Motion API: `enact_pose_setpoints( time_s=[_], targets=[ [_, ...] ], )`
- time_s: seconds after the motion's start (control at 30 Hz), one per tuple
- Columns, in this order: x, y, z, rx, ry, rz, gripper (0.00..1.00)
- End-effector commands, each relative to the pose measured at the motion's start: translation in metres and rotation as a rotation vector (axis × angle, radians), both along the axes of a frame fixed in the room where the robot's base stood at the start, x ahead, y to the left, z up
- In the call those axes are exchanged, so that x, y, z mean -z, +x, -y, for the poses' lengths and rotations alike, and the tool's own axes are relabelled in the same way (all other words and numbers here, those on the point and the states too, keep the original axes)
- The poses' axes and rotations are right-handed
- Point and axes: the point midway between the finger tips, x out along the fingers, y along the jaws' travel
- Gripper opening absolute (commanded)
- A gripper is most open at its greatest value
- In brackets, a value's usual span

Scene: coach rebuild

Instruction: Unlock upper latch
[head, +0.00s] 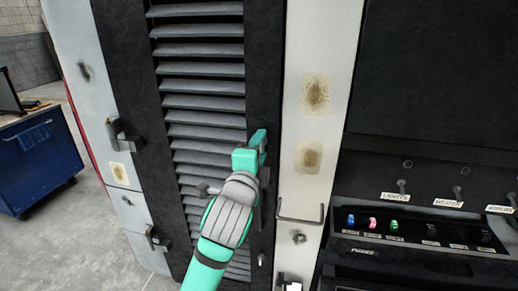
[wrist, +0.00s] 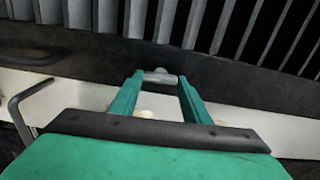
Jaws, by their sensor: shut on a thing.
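The upper latch, a small grey piece (wrist: 160,75), lies between my fingertips in the wrist view. It sits on the dark frame at the edge of the louvred door (head: 200,85). My gripper (head: 257,143), with green fingers, is at the right edge of this door in the head view, where it and my arm hide most of the latch. In the wrist view my gripper (wrist: 160,82) is shut on the latch, one finger on each side. I cannot tell exactly how far the latch is turned.
A bent metal handle (head: 300,218) sticks out just right of my gripper. A switch panel (head: 430,205) with labelled levers and coloured fuses is at the right. Dark hinge-like brackets (head: 118,132) are on the left white panel. A blue cabinet (head: 40,160) stands far left, with open floor beside it.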

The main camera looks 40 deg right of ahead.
Motion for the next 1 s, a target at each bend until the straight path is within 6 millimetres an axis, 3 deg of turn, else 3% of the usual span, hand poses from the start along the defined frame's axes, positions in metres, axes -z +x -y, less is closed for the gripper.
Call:
enact_pose_setpoints(
  time_s=[0.67, 0.7, 0.73, 1.0],
  targets=[
    [0.0007, -0.0003, 0.0004, 0.001, 0.038, 0.043, 0.21],
    [0.0007, -0.0003, 0.0004, 0.001, 0.038, 0.043, 0.52],
    [0.0007, -0.0002, 0.0003, 0.001, 0.038, 0.043, 0.6],
    [0.0004, -0.0002, 0.0, 0.0, 0.036, 0.043, 0.62]
  ],
)
